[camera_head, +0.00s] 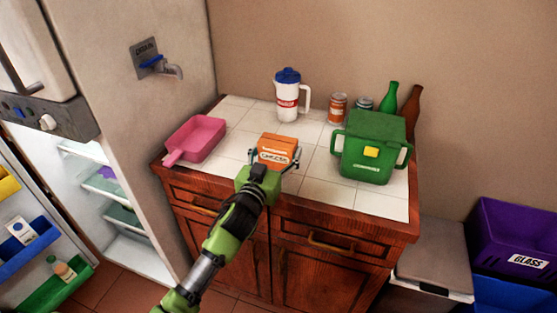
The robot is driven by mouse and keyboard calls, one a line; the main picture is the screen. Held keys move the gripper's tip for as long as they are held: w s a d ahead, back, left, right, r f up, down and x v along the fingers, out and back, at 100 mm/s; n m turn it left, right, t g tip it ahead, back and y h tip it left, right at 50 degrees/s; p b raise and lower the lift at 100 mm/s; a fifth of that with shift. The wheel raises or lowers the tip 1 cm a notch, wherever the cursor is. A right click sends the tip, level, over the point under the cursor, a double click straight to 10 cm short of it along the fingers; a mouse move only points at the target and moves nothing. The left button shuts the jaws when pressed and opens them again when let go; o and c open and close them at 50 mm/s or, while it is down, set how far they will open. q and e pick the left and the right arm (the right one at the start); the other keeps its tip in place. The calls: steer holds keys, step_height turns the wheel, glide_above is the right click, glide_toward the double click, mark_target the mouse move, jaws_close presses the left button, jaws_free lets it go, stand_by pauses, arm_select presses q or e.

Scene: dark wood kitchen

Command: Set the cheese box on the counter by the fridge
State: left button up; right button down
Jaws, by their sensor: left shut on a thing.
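The cheese box (279,150) is a small orange box with a pale label. My left gripper (277,158) is shut on it, with a finger at each side. The box is over the front middle of the white-tiled counter (311,128); I cannot tell whether it touches the tiles. The counter stands just right of the fridge (108,190), whose door is open. My green and black left arm comes up from the bottom of the view. My right gripper is not in view.
A pink pan (196,138) lies left of the box. Behind are a white pitcher (287,98), cans (338,107) and bottles (409,104). Bare tiles lie between the pan and pitcher. A purple bin (515,225) stands at right.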

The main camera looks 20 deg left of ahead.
mark_target(275, 167)
arm_select(q)
steer(key=shift+w+f, duration=0.15)
steer(key=shift+f, duration=1.55)
steer(key=shift+f, duration=0.1)
steer(key=o, duration=1.3)
steer(key=shift+s, duration=0.25)
steer(key=s+b, duration=0.1)
steer(key=s, duration=1)
steer(key=shift+s+a, duration=0.15)
steer(key=shift+s, duration=0.1)
